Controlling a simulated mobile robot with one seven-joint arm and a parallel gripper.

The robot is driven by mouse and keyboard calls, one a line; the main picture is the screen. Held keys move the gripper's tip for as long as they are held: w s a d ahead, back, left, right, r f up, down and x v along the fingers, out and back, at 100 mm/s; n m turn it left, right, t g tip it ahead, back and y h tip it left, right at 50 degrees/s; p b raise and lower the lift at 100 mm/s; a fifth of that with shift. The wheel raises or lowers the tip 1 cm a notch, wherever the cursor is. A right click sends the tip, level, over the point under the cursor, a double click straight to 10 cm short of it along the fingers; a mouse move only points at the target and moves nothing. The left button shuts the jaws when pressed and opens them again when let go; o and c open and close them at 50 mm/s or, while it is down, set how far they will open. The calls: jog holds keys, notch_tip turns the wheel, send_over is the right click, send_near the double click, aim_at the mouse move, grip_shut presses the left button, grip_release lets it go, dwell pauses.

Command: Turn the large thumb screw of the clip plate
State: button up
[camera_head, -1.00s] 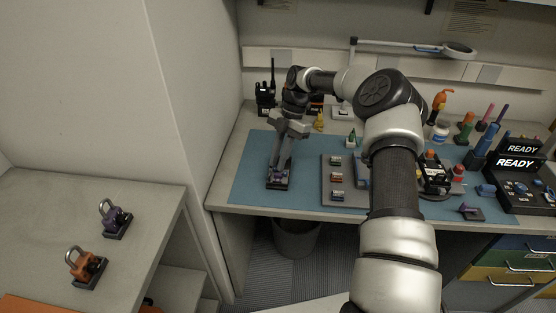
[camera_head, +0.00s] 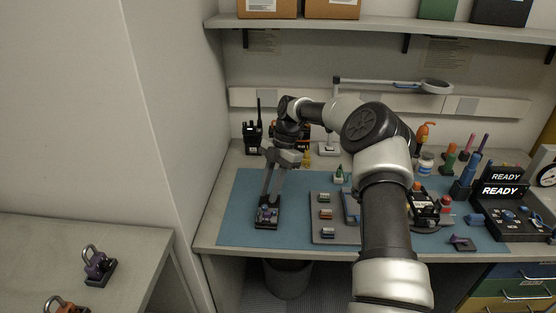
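A small black clip plate (camera_head: 267,224) lies on the blue mat, near its front left part. A small purple part (camera_head: 264,212) shows on top of it; the thumb screw itself is too small to make out. My gripper (camera_head: 268,205) points down from above, with its fingertips at the purple part. The fingertips cover some of the plate, and I cannot tell whether they are shut on the screw.
A grey tray (camera_head: 313,233) with several small coloured parts lies right of the plate. A black radio (camera_head: 252,137) stands behind. A purple clip piece (camera_head: 98,266) and an orange one (camera_head: 62,304) rest on the left table. Bare mat (camera_head: 240,205) lies left of my gripper.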

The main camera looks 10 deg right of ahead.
jog(key=p+v, duration=0.2)
jog(key=v, duration=1.2)
jog(key=shift+r, duration=0.15)
